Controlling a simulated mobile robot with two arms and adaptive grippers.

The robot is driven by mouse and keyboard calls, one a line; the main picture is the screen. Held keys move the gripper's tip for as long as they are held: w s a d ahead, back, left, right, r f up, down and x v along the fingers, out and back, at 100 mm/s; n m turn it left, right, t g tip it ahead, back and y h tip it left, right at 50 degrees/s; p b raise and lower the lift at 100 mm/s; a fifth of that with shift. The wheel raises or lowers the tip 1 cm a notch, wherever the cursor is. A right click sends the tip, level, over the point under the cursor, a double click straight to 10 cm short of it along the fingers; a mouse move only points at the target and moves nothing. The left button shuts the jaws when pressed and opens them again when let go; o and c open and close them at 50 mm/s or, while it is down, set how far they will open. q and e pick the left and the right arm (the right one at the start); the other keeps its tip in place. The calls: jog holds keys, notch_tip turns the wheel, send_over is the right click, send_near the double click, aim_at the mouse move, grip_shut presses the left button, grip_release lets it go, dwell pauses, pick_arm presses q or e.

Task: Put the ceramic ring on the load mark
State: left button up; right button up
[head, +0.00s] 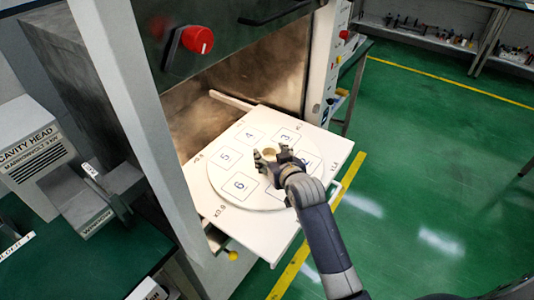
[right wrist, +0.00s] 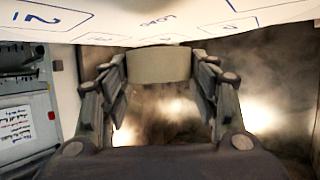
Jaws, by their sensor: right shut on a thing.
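The ceramic ring (head: 268,153), pale tan, sits between the fingers of my right gripper (head: 268,160), over the middle of the round white plate (head: 222,176). In the right wrist view the ring (right wrist: 158,65) shows from its side between both fingers (right wrist: 160,80). Its rim is very close to the plate surface (right wrist: 130,38); I cannot tell whether they touch. Lettering that reads LOAD (right wrist: 157,20) shows upside down on the plate beside the ring. In the head view the gripper hides part of the plate's centre. My left gripper is not in view.
The plate carries numbered squares such as 5 (head: 225,155) and lies on a white pull-out shelf (head: 250,228) before the open cavity (head: 275,75). A red knob (head: 197,40) is above left. A cavity head unit (head: 30,150) stands left. Green floor is clear at right.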

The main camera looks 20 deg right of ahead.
aim_at(267, 148)
jog(key=w, duration=0.4)
jog(key=shift+w+f, duration=0.15)
jog(key=shift+f, duration=0.05)
jog(key=shift+f+p, duration=0.6)
jog(key=shift+f, duration=1.1)
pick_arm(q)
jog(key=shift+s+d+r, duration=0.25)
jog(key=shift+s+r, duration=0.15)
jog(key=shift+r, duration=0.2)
pick_arm(e)
jog(key=shift+f, duration=0.1)
